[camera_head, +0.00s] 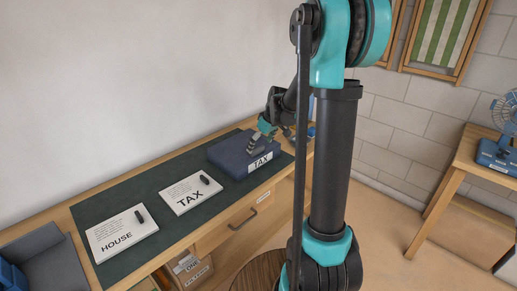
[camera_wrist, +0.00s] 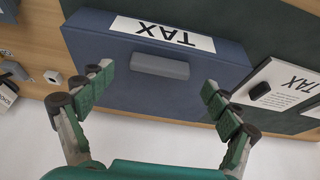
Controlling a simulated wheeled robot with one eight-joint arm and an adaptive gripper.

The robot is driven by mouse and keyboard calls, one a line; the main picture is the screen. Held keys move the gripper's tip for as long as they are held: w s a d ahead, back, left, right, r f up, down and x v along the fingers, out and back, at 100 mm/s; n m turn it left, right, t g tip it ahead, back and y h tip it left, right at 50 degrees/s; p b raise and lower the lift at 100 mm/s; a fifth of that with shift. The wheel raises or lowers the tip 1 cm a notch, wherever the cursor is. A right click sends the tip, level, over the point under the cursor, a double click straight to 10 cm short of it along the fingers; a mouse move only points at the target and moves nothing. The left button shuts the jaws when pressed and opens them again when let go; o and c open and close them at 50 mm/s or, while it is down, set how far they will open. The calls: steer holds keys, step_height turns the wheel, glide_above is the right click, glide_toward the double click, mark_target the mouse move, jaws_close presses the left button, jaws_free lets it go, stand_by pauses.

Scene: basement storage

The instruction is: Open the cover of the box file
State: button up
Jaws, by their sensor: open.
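The blue box file (camera_head: 231,151) lies flat and closed on the dark green desk mat (camera_head: 165,229), with a white TAX label on its front side. In the wrist view the box file (camera_wrist: 215,75) fills the upper middle, its label upside down, with a grey tab (camera_wrist: 160,66) on it near the label. My gripper (camera_wrist: 158,82) is open and empty, with its fingers spread to either side of the tab. In the head view my gripper (camera_head: 256,144) is at the top of the box file. Whether the fingers touch the box file I cannot tell.
White TAX papers (camera_head: 190,193) and HOUSE papers (camera_head: 121,232), each with a dark object on top, lie on the mat to the left. A drawer with a handle (camera_head: 242,220) is below the desk top. A wooden table (camera_head: 468,160) with a blue fan (camera_head: 503,120) stands at right.

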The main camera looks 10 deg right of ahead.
steer(key=shift+x, duration=1.25)
steer(key=shift+r, duration=0.1)
steer(key=c, duration=1.7)
